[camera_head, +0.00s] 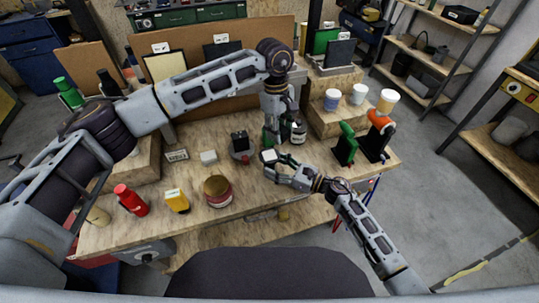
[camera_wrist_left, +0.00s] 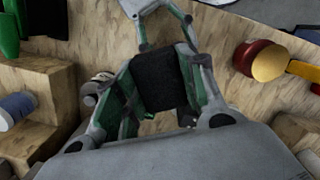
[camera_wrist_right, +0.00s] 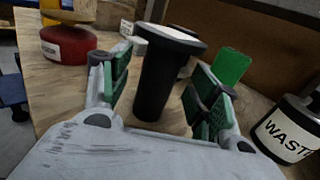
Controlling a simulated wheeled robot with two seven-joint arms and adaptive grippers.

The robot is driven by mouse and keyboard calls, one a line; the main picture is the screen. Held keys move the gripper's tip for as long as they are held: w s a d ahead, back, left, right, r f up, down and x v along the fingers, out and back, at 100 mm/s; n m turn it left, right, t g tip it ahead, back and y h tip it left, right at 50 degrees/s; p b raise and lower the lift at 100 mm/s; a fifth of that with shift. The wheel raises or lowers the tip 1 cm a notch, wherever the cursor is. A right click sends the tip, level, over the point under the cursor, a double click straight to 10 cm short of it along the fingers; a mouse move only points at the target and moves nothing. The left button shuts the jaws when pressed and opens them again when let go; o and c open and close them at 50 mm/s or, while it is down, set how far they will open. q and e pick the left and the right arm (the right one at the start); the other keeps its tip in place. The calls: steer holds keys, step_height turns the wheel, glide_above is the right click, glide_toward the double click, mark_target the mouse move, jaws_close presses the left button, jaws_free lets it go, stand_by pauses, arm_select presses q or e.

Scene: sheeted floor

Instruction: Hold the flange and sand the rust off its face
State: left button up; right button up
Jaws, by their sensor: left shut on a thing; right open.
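My left gripper (camera_head: 269,135) points down over the middle of the bench. It is shut on a black piece (camera_wrist_left: 158,80), whose textured dark side shows between the green finger pads. I cannot tell whether this is the flange, and no rusty face is clear. My right gripper (camera_head: 280,170) is open, low at the bench's front middle and close beside the left one. In the right wrist view its fingers stand on either side of an upright black stem (camera_wrist_right: 160,85) with a wide round disc (camera_wrist_right: 172,38) on top. Contact with it cannot be told.
A round red tin (camera_head: 217,190), a yellow item (camera_head: 177,201) and a red bottle (camera_head: 131,199) stand along the front left. Cups (camera_head: 359,93) stand on a raised block at right.

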steer(key=v, duration=1)
steer(key=shift+s+d, duration=0.1)
steer(key=shift+d, duration=0.2)
